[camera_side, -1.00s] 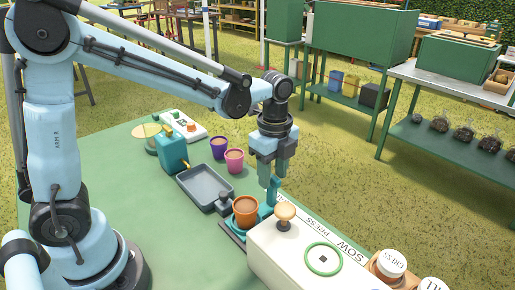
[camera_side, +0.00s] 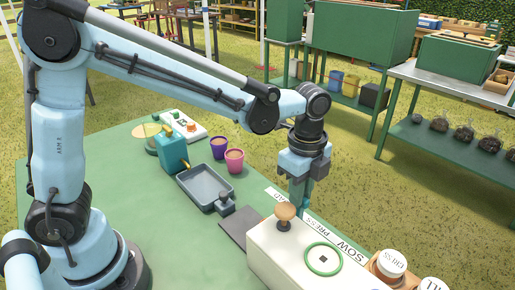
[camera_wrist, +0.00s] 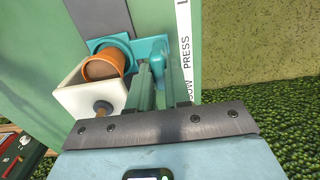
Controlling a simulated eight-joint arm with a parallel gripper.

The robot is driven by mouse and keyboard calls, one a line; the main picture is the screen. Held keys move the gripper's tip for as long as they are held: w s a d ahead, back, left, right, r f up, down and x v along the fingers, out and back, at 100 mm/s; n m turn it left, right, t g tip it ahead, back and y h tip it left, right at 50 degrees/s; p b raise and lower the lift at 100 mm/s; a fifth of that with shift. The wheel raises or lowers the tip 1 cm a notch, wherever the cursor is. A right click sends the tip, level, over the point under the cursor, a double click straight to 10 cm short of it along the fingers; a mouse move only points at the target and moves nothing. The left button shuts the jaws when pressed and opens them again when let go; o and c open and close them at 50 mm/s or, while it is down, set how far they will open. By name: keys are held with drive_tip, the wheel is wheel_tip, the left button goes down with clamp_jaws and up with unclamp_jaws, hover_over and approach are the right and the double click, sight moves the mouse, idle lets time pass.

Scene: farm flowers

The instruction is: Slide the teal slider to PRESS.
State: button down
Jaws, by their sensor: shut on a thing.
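The teal slider (camera_wrist: 115,42) shows in the wrist view, carrying an orange pot (camera_wrist: 104,68) with brown contents. Its upright teal handle (camera_wrist: 181,72) stands beside the word PRESS on the white label strip (camera_wrist: 184,60); I cannot tell whether it is exactly level with it. My gripper (camera_wrist: 150,68) is shut at the slider's handle side. In the side view my gripper (camera_side: 298,198) reaches down behind the white box (camera_side: 285,250), which hides its fingertips, the slider and the pot. The grey track (camera_side: 237,228) lies bare at the box's left.
The white box bears a wooden knob (camera_side: 285,211) and a green ring (camera_side: 323,259). A grey tray (camera_side: 203,187), purple pot (camera_side: 218,147) and pink pot (camera_side: 234,160) stand farther back. Round white-lidded containers (camera_side: 391,263) are at the front right.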

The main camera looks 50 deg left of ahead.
drive_tip(key=d, duration=0.3)
drive_tip(key=c, duration=1.1)
unclamp_jaws()
drive_tip(key=shift+a, duration=0.1)
drive_tip(key=shift+o, duration=0.2)
drive_tip(key=shift+r, duration=0.1)
wheel_tip(320, 180, up, 12)
